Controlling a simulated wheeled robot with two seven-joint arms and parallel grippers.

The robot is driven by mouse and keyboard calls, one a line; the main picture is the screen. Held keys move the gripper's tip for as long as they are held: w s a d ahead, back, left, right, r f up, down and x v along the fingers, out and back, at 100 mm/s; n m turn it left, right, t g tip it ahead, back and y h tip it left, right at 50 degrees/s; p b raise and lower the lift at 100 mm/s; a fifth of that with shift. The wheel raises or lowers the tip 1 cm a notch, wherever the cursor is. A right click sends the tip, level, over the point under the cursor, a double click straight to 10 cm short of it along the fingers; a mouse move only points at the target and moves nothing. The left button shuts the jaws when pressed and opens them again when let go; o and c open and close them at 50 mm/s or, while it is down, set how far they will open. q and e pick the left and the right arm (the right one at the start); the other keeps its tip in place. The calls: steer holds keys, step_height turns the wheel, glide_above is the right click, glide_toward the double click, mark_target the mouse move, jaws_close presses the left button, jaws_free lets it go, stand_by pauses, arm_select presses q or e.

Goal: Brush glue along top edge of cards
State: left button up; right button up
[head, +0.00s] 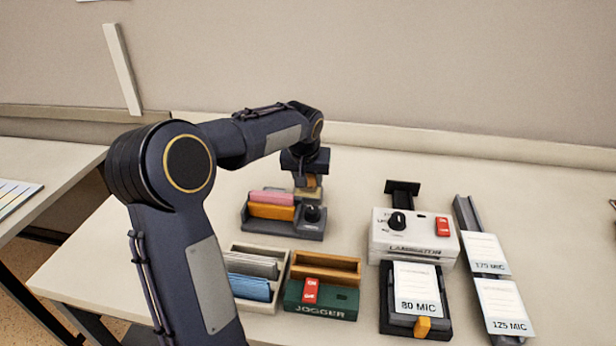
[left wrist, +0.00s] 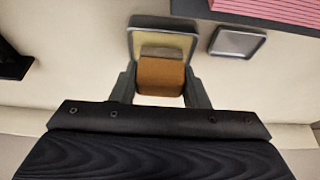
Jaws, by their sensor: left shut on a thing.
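A pink card stack (head: 270,197) and an orange card stack (head: 271,211) stand in a dark grey holder (head: 290,232) with a black knob. Pink card edges (left wrist: 275,10) show at the top right of the left wrist view. My left gripper (head: 309,181) is shut on the orange-brown handle of the brush (left wrist: 161,76), just behind the holder and right of the cards. A shallow tray with a pale yellow inside, seemingly the glue tray (left wrist: 140,38), lies under the brush's far end. I cannot tell whether the bristles touch it. My right gripper is not in view.
In front are a beige tray (head: 240,302) with grey and blue stacks, and a green jogger (head: 335,301) with a wooden bin. A white laminator (head: 412,262), a pouch stand (head: 390,318) and a grey rail (head: 466,219) stand right. The table's back right is clear.

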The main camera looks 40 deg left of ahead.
arm_select(q)
steer(key=shift+f+b, duration=0.4)
steer(key=shift+f, duration=0.2)
stand_by(1.6)
steer(key=shift+r+p, duration=2.9)
steer(key=shift+r, duration=0.7)
steer(key=shift+s+f, duration=0.1)
steer(key=shift+s, duration=0.05)
